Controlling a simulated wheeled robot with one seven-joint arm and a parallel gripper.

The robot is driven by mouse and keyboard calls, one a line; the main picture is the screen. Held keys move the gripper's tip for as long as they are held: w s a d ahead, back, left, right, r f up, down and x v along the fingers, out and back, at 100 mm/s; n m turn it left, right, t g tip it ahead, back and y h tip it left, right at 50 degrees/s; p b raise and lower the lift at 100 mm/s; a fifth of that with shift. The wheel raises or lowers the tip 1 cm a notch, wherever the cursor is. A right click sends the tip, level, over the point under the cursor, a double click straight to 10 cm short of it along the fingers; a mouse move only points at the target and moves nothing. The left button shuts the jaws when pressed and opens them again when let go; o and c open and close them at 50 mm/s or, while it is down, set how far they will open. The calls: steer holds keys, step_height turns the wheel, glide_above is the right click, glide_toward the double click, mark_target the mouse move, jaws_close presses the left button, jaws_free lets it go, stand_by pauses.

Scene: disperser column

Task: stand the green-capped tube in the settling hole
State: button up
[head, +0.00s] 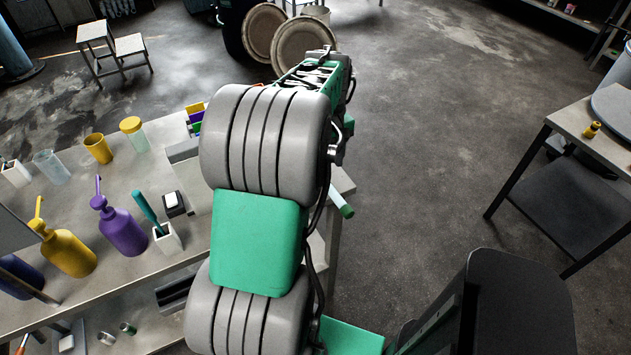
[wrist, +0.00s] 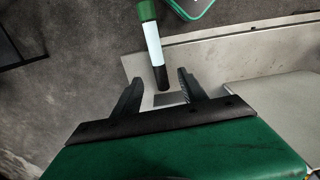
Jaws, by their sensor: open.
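The green-capped tube (wrist: 154,45) has a pale body and a dark lower end. In the wrist view its dark end is at the mouth of my gripper, and its cap points away past the bench edge, over the floor. In the head view the tube (head: 339,202) sticks out from behind my arm, cap toward the lower right. It looks tilted or lying, not upright. My gripper (wrist: 156,84) is open, its black fingers on either side of the tube's dark end, with no visible grip. A grey square patch shows between the fingers; I cannot tell whether it is the settling hole.
The bench (head: 105,270) at left carries a purple pump bottle (head: 122,230), a yellow pump bottle (head: 67,252), a yellow-lidded jar (head: 134,134), a yellow cup (head: 98,148) and a white holder (head: 168,239). A side table (head: 590,130) stands right. Floor between is clear.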

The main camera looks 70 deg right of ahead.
mark_target(329, 185)
steer(key=f, duration=0.2)
steer(key=f+p, duration=0.1)
steer(key=f, duration=0.2)
steer(key=s+f, duration=0.1)
steer(key=f, duration=0.1)
steer(key=shift+a+f, duration=0.1)
steer(key=shift+f, duration=0.25)
steer(key=shift+w, duration=0.1)
jaws_close()
